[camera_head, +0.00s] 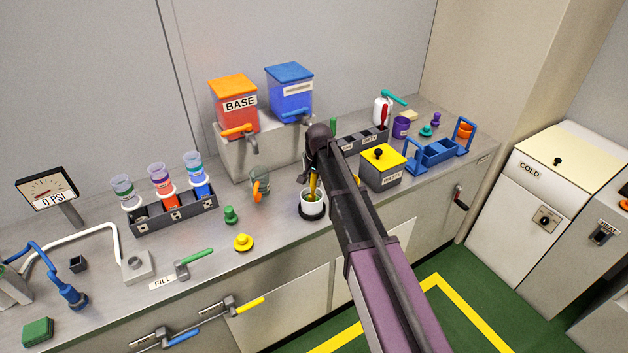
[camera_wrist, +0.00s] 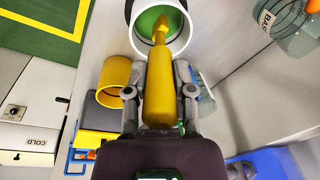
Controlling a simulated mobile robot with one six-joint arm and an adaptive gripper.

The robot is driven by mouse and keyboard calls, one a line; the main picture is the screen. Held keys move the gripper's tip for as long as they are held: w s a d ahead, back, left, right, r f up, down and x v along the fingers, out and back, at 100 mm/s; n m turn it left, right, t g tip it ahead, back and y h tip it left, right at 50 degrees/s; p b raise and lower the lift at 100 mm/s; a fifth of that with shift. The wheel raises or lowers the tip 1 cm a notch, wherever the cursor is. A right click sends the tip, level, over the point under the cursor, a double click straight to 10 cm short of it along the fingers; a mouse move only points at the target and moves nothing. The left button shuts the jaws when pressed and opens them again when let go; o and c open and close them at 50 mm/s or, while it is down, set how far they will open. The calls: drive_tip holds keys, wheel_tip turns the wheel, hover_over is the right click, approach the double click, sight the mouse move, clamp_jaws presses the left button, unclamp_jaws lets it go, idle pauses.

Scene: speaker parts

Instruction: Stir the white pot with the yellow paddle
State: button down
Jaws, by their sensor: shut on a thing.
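The white pot (camera_head: 312,210) stands on the counter near its front, in the middle of the head view. It has a dark band and holds something green, and in the wrist view its open mouth (camera_wrist: 184,36) is at the top, cut by the frame edge. My gripper (camera_wrist: 160,76) is shut on the yellow paddle (camera_wrist: 158,95), a finger on each side of its thick handle. The paddle's narrow end points into the pot's mouth over the green contents. In the head view the paddle (camera_head: 314,184) stands roughly upright at the pot, and my arm partly hides my gripper (camera_head: 312,170).
A glass beaker (camera_head: 260,186) stands left of the pot, with a yellow knobbed piece (camera_head: 243,242) in front. The grey box with yellow lid (camera_head: 381,166) is to the right. A hollow yellow cylinder (camera_wrist: 114,80) sits beside the pot in the wrist view.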

drive_tip(key=shift+s+d+r+p, duration=0.1)
drive_tip(key=shift+s+r+p, duration=0.1)
drive_tip(key=shift+r+p, duration=2.1)
drive_tip(key=shift+s+d+r+p, duration=0.1)
drive_tip(key=shift+s+r+p, duration=0.05)
drive_tip(key=shift+r+p, duration=2.1)
drive_tip(key=shift+r+p, duration=2.25)
drive_tip(key=shift+r, duration=0.05)
drive_tip(key=shift+f, duration=0.1)
